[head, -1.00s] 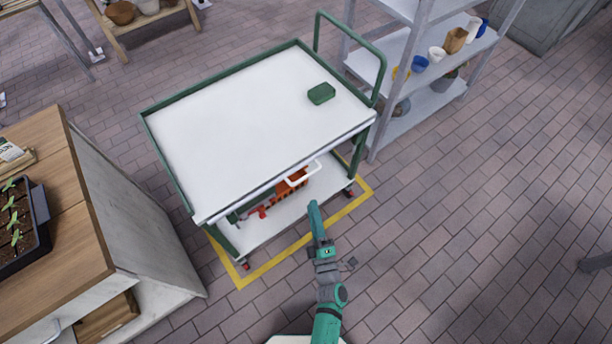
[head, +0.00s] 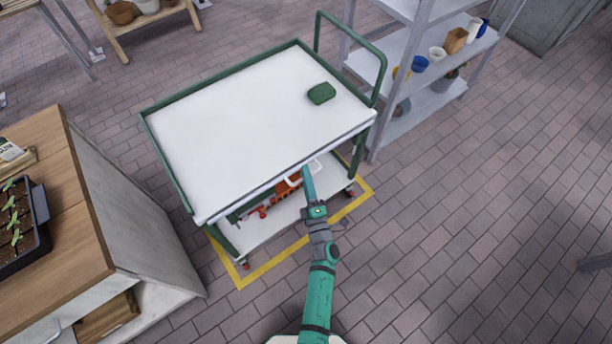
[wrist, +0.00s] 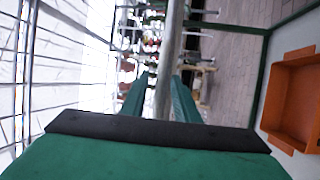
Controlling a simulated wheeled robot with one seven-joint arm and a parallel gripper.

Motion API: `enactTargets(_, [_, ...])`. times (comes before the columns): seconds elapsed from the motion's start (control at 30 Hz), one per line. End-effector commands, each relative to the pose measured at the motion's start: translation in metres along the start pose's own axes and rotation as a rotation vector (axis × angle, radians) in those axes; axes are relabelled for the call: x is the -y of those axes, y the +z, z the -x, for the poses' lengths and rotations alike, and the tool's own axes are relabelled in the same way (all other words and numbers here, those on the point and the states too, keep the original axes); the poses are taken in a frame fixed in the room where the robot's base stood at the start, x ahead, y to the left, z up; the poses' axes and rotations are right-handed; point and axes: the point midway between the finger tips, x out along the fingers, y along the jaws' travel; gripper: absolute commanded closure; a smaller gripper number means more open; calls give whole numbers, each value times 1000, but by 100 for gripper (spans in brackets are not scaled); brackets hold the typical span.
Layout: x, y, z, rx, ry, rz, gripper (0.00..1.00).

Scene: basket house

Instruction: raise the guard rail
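The green-framed cart (head: 200,88) has a pale grey rail (head: 240,197) running along its near long edge. I take this to be the guard rail; it lies low, along the edge of the white top. My gripper (head: 308,180) is at this near side, right of the rail's middle. In the wrist view the grey rail (wrist: 172,40) runs between the two teal fingers of my gripper (wrist: 161,85). The fingers are apart, one on each side of it. Contact with the rail cannot be made out.
A green block (head: 321,93) lies on the cart top. A grey shelf rack (head: 400,120) stands right, a wooden bench (head: 75,215) left.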

Motion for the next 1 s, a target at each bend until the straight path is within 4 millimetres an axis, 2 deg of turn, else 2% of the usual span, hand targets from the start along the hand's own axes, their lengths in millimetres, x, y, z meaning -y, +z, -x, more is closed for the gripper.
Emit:
enactTargets(0.3, [0,0,-2,0,0,0,72])
enactTargets(0.4, [0,0,-2,0,0,0,96])
enactTargets(0.43, [0,0,-2,0,0,0,100])
enactTargets(0.83, [-2,0,-4,0,1,0,100])
enactTargets(1.0, [-16,11,-4,18,4,4,100])
